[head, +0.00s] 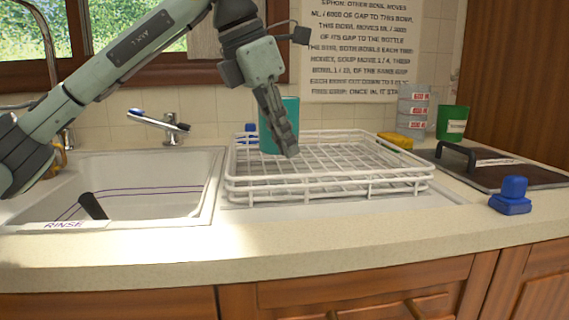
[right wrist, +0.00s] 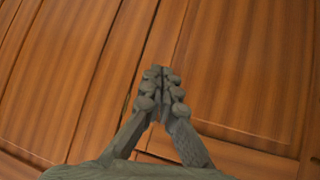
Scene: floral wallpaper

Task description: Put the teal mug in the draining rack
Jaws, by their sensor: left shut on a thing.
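The teal mug (head: 291,106) is upright at the left back of the white wire draining rack (head: 330,189) in the head view. My left gripper (head: 285,138) is shut on the mug, its fingers pointing down and hiding much of the mug's front. The mug's base is low among the rack's wires; I cannot tell whether it touches the rack's floor. The rest of the rack is empty. My right gripper (right wrist: 163,82) shows in the right wrist view with its fingertips together and nothing between them, in front of wooden cupboard doors.
A sink (head: 150,170) with a black-handled thing (head: 93,206) in it lies left of the rack. The front counter is clear.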

